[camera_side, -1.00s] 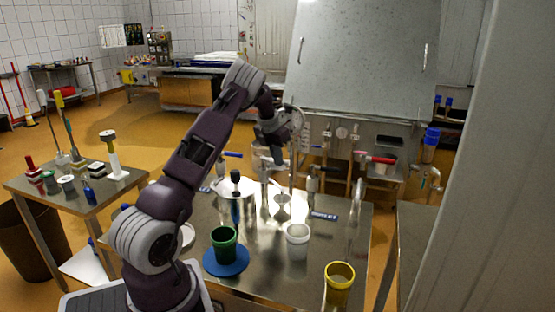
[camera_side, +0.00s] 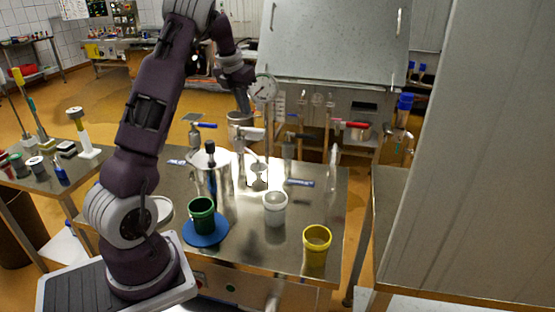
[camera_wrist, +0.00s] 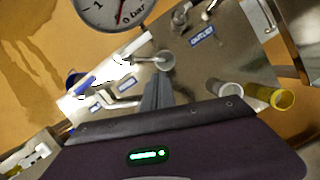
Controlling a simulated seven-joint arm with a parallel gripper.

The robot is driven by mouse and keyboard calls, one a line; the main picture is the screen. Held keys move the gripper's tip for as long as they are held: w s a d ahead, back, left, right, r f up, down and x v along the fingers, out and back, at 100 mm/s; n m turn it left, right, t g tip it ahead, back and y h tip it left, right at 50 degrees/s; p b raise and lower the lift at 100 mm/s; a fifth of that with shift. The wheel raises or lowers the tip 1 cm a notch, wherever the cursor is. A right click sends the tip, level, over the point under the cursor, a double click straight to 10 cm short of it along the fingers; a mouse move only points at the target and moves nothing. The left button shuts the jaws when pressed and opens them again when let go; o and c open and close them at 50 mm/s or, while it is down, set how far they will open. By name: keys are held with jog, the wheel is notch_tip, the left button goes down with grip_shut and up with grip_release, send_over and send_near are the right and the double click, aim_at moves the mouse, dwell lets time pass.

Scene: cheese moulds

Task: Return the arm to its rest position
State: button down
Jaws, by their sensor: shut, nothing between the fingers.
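My gripper (camera_side: 244,103) hangs in the air above the back of the steel table (camera_side: 318,225), near a round pressure gauge (camera_side: 264,89). In the wrist view my gripper's fingers (camera_wrist: 158,84) are together with nothing between them. On the table a green mould (camera_side: 202,216) stands on a blue disc (camera_side: 205,236). A white mould (camera_side: 275,208) stands to its right and a yellow mould (camera_side: 317,246) at the front right. The white mould (camera_wrist: 226,88) and the yellow mould (camera_wrist: 282,98) also show in the wrist view. The fingers are apart from the moulds.
The gauge (camera_wrist: 108,12) looks close in the wrist view. A side table (camera_side: 60,190) with small items is at left. A large grey panel (camera_side: 465,150) fills the right.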

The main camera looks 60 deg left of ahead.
jog(key=s+d+r+m+h, duration=0.1)
jog(key=d+r+m, duration=0.2)
jog(key=d+m, duration=0.4)
jog(key=s+d+r+m+t+h, duration=0.1)
jog(key=s+d+r+m, duration=0.15)
jog(key=d+m, duration=0.45)
jog(key=s+d+r+m+h, duration=0.1)
jog(key=d+r+m, duration=0.25)
jog(key=d, duration=0.65)
jog(key=s+d+f+m, duration=0.1)
jog(key=s+d+m, duration=0.6)
jog(key=s+m, duration=0.2)
jog(key=s+d+f+m+t+y, duration=0.1)
jog(key=s+d+f+m, duration=0.1)
jog(key=s+d+m, duration=0.6)
jog(key=m, duration=0.6)
jog(key=shift+s+y, duration=0.3)
jog(key=shift+s, duration=0.05)
